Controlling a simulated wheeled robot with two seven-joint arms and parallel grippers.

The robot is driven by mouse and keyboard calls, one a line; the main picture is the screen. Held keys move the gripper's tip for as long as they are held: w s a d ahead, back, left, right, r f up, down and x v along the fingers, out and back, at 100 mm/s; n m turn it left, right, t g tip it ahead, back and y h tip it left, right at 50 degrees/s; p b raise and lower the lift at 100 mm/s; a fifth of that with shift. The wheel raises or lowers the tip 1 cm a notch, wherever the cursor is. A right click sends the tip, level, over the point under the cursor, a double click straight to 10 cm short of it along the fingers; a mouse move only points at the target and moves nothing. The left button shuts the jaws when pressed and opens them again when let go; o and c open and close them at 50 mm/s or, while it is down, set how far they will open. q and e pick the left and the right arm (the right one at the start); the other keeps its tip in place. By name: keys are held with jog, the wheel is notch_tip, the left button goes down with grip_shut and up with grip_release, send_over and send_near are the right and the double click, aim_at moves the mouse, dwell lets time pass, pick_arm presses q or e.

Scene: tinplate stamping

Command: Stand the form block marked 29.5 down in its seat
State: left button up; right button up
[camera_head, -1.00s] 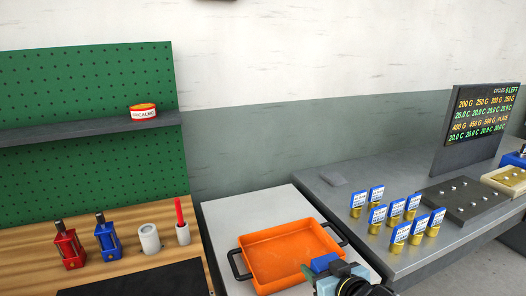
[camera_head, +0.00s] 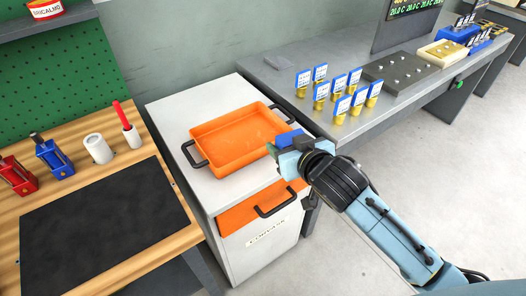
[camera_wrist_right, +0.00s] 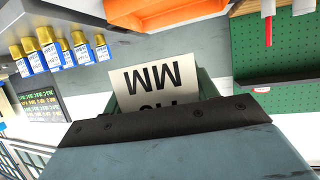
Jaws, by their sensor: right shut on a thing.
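My right gripper (camera_head: 283,146) is shut on a labelled piece, above the right rim of the orange tray. In the right wrist view the piece shows a white label (camera_wrist_right: 150,83) between my dark green fingers. It reads "MM" upside down, with a second line partly hidden, so I cannot read 29.5. In the head view a blue part (camera_head: 286,137) shows at the fingertips; the rest of the piece is hidden. Several brass pieces with blue-and-white tags (camera_head: 343,105) stand on the grey bench. I cannot tell which place is the seat. My left gripper is not in view.
The orange tray (camera_head: 203,160) lies on a white cabinet (camera_head: 165,110). A dark plate with bright pegs (camera_head: 378,69) and a cream block (camera_head: 426,54) stand farther back on the bench. A black mat (camera_head: 100,225) lies on the wooden table at left.

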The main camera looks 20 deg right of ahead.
jog(key=w+a+f+n+y, duration=0.2)
jog(key=w+f, duration=0.3)
jog(key=w, duration=0.3)
jog(key=shift+a+f+y, duration=0.2)
jog(key=shift+f+y, duration=0.05)
jog(key=shift+y, duration=0.15)
notch_tip(320, 180, down, 6)
jog(key=shift+r+b, duration=0.25)
jog(key=shift+b, duration=0.3)
notch_tip(320, 180, down, 4)
jog(key=shift+r, duration=0.1)
jog(key=shift+f, duration=0.2)
